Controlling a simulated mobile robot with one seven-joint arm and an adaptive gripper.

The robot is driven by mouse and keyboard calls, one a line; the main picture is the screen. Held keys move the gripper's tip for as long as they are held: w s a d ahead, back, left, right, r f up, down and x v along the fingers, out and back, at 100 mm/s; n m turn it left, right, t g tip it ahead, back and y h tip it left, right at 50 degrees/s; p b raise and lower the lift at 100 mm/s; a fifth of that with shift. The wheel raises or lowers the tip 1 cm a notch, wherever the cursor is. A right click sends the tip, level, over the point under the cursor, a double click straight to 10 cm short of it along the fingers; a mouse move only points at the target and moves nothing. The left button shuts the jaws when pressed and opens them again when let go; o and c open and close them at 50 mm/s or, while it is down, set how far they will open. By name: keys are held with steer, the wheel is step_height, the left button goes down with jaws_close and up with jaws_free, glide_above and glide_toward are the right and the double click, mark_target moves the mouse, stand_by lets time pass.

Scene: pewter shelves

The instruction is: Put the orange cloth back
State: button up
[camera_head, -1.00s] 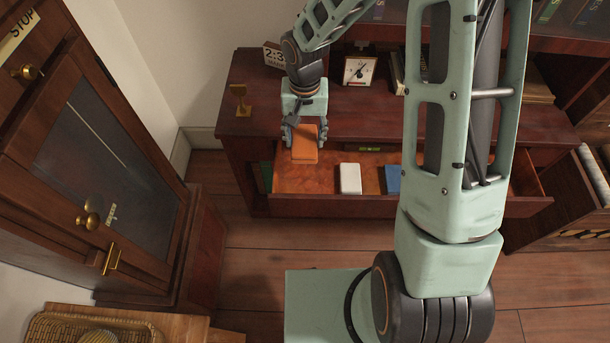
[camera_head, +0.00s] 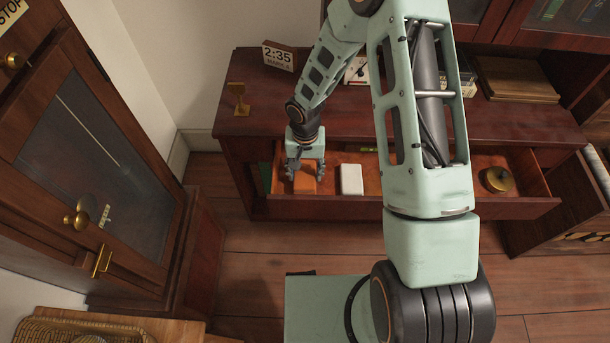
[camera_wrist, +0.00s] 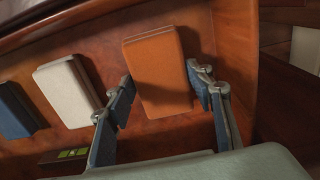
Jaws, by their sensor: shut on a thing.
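The orange cloth (camera_head: 305,183) is a folded block at the left of the open drawer (camera_head: 410,203). It also shows in the wrist view (camera_wrist: 160,65), close to the drawer's side wall. My gripper (camera_head: 304,175) points down and is shut on the cloth, with one finger on each side in the wrist view (camera_wrist: 165,90). Whether the cloth touches the drawer floor I cannot tell. A white cloth (camera_head: 351,180) lies to its right, apart from it. A blue cloth (camera_wrist: 18,110) lies beyond the white one in the wrist view; my arm hides it in the head view.
A brass round object (camera_head: 497,180) sits at the drawer's right end. A small box with a green display (camera_wrist: 65,156) is at the drawer's back. A glass-fronted cabinet (camera_head: 150,255) stands left.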

mark_target(305, 174)
steer(key=shift+f, duration=0.75)
steer(key=shift+f, duration=0.15)
steer(key=o, duration=1.1)
steer(key=shift+r, duration=0.2)
step_height(305, 174, up, 12)
steer(key=p, duration=0.2)
